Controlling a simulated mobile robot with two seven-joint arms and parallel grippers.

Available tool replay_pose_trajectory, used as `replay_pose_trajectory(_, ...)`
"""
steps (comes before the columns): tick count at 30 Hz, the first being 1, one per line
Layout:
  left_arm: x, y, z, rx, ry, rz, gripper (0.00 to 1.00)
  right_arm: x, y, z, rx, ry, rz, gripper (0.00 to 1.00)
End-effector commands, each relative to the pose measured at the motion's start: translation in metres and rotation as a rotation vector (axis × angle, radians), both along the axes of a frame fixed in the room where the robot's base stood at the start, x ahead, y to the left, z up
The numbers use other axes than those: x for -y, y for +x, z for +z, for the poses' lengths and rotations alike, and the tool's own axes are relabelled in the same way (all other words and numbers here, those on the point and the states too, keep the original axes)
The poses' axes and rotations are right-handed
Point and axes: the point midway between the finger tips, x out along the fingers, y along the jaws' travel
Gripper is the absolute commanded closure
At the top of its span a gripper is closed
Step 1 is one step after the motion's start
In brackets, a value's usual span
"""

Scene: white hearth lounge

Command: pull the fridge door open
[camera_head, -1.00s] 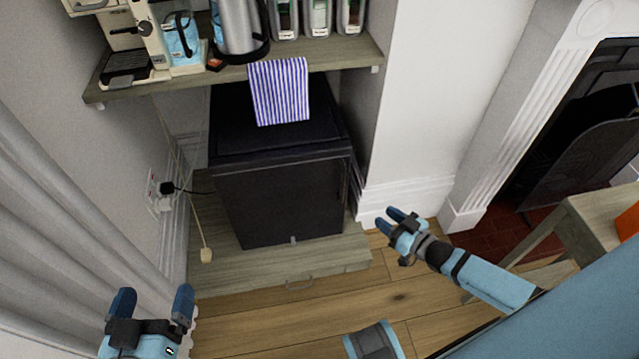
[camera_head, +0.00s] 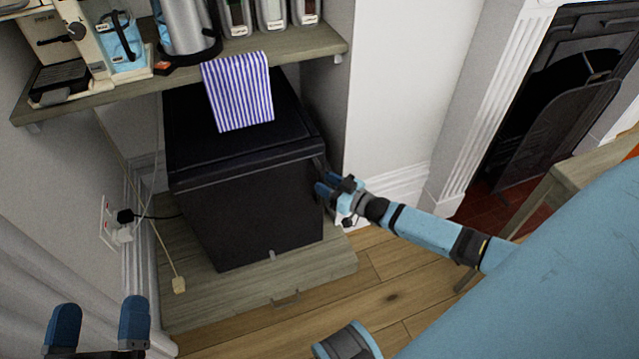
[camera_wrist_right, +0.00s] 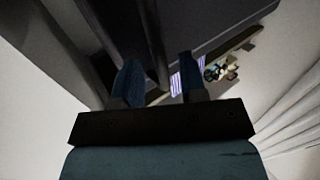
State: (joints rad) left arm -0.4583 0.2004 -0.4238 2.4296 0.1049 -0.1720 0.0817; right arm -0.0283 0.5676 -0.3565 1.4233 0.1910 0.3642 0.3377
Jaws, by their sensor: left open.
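The small black fridge (camera_head: 250,215) stands under the shelf in the alcove, and its door looks closed. My right gripper (camera_head: 326,186) is at the right edge of the fridge front, near the top. In the right wrist view its two blue fingers (camera_wrist_right: 160,80) are apart, and a dark upright bar (camera_wrist_right: 152,40), which looks like the door handle, runs between them. I cannot tell whether either finger touches it. My left gripper (camera_head: 98,325) is open and empty at the lower left, well away from the fridge.
A striped towel (camera_head: 238,92) hangs from the shelf (camera_head: 300,52) over the fridge top. The fridge stands on a low wooden platform (camera_head: 215,290). A cord with a toggle (camera_head: 179,285) hangs at left. Wooden floor (camera_head: 395,290) in front is clear. A fireplace (camera_head: 545,110) is at right.

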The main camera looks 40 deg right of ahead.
Motion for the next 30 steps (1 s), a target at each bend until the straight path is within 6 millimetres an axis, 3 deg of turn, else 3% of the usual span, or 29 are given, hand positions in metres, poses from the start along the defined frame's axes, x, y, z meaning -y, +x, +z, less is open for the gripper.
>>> replay_pose_trajectory(6,0.001,0.001,-0.011,-0.032,0.015,-0.009,0.02,-0.008,0.021,-0.001,0.000,0.001,0.000,0.61)
replay_pose_trajectory(16,0.001,0.001,-0.013,-0.040,0.018,-0.011,0.02,-0.009,0.024,0.000,0.000,0.001,0.000,0.61)
replay_pose_trajectory(21,0.001,0.001,-0.013,-0.040,0.018,-0.011,0.02,-0.009,0.024,0.000,0.000,0.001,0.000,0.98)
replay_pose_trajectory(30,0.001,0.001,-0.012,-0.039,0.019,-0.009,0.02,-0.009,0.023,0.000,-0.001,0.002,-0.001,1.00)
